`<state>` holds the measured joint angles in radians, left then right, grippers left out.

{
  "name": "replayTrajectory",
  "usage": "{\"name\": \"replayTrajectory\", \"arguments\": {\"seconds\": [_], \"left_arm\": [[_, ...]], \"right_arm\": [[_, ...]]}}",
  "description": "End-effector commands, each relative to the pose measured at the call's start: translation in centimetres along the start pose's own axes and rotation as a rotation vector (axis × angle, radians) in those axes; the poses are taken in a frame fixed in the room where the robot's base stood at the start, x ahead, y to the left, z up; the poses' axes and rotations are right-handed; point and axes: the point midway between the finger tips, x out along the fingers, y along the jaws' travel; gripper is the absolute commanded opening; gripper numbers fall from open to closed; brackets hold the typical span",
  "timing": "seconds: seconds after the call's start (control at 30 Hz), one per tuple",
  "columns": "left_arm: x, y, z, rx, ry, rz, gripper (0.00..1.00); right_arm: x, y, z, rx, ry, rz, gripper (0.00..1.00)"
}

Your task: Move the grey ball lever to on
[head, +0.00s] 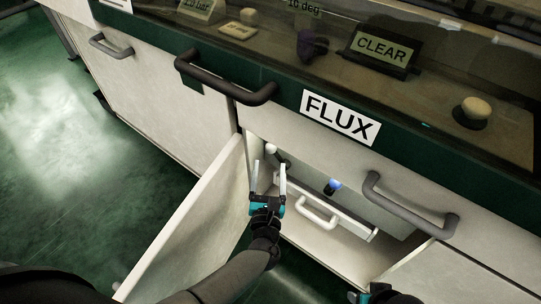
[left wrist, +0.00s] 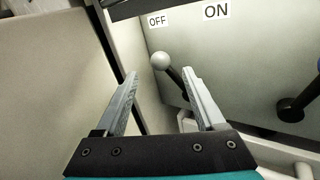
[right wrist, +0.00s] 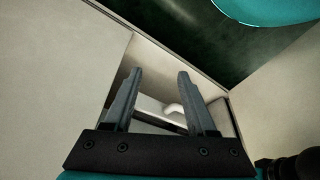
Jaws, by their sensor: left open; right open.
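The grey ball lever (left wrist: 161,61) shows in the left wrist view, a pale grey ball on a dark stem. The ball sits below the OFF label (left wrist: 157,20), with the ON label (left wrist: 216,11) to its right. In the head view the ball (head: 271,148) shows at the upper left of the open compartment. My left gripper (head: 270,168) is open and empty in front of the compartment; its fingers (left wrist: 160,85) point toward the lever, the ball appearing between and beyond them. My right gripper (right wrist: 158,75) is open and empty, facing the compartment from further away.
The cabinet door (head: 190,225) stands open on the left. A drawer with a white handle (head: 317,213) lies low in the compartment. A second dark knob (left wrist: 291,110) is right of the lever. A grey handle (head: 410,205) and the FLUX label (head: 340,117) are on the front.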

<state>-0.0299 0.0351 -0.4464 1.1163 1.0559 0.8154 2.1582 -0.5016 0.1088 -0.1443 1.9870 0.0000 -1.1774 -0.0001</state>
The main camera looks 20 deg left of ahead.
Motion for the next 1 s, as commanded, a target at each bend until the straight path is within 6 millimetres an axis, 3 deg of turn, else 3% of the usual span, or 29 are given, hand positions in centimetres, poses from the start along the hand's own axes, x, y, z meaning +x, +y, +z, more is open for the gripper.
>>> {"name": "replayTrajectory", "arguments": {"seconds": [0.1, 0.3, 0.73, 1.0], "left_arm": [[2.4, 0.0, -0.1, 0.002, -0.003, 0.001, 0.71], [4.8, 0.0, -0.1, 0.002, -0.001, 0.000, 0.71], [5.7, 0.0, 0.0, 0.002, 0.001, 0.000, 0.71], [5.7, 0.0, 0.0, 0.002, 0.001, 0.000, 0.43]], "right_arm": [[-0.7, 0.1, -0.6, 0.001, 0.017, 0.001, 0.57], [-1.9, 0.1, -1.2, 0.001, 0.035, 0.002, 0.57], [-2.6, 0.1, -1.6, 0.002, 0.043, 0.003, 0.57], [-2.6, 0.1, -1.6, 0.002, 0.044, 0.003, 0.57]]}}
